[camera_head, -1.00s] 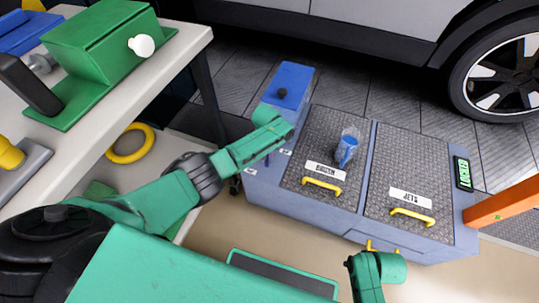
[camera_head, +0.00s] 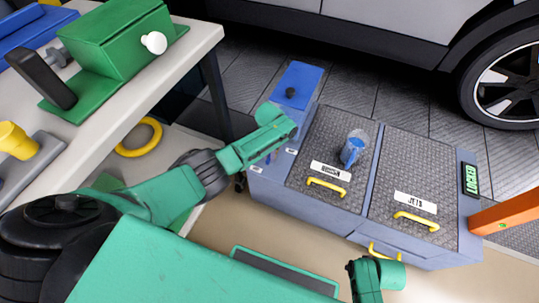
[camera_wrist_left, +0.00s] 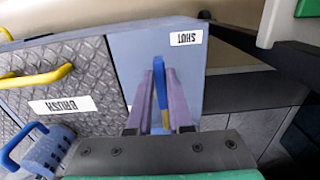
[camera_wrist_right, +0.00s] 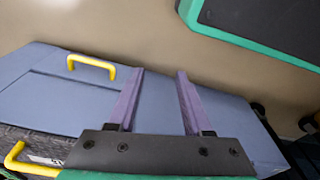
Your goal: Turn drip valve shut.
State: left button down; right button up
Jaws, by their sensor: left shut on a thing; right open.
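My left gripper (camera_wrist_left: 159,74) is shut on this lever, one finger on each side. The lever's end lies just left of a white label reading SHUT (camera_wrist_left: 185,38). In the head view my left gripper hides most of the valve beside the cart's left front corner. My right gripper (camera_wrist_right: 159,74) is open and empty before the cart's front, low in the head view.
A workbench (camera_head: 100,130) stands left, a car wheel (camera_head: 505,80) right, an orange bar (camera_head: 508,213) near the cart.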

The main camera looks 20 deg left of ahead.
aim_at(269, 157)
pick_arm(q)
jog(key=c, duration=0.8)
grip_release()
jog(key=shift+r, duration=0.1)
jog(key=shift+r, duration=0.25)
notch_tip(269, 157, up, 5)
jog(key=p, duration=0.4)
jog(key=shift+r, duration=0.2)
notch_tip(269, 157, up, 8)
jog(key=p, duration=0.3)
jog(key=shift+r, duration=0.25)
pick_arm(e)
jog(key=s+d+f, duration=0.1)
jog(key=s+f, duration=0.2)
jog(key=s, duration=0.3)
jog(key=s+d+f, duration=0.2)
jog(key=s+f, duration=0.2)
jog(key=s, duration=0.2)
jog(key=shift+s+d+f+n, duration=0.15)
jog(key=shift+s+d+n, duration=0.1)
jog(key=shift+s+n, duration=0.05)
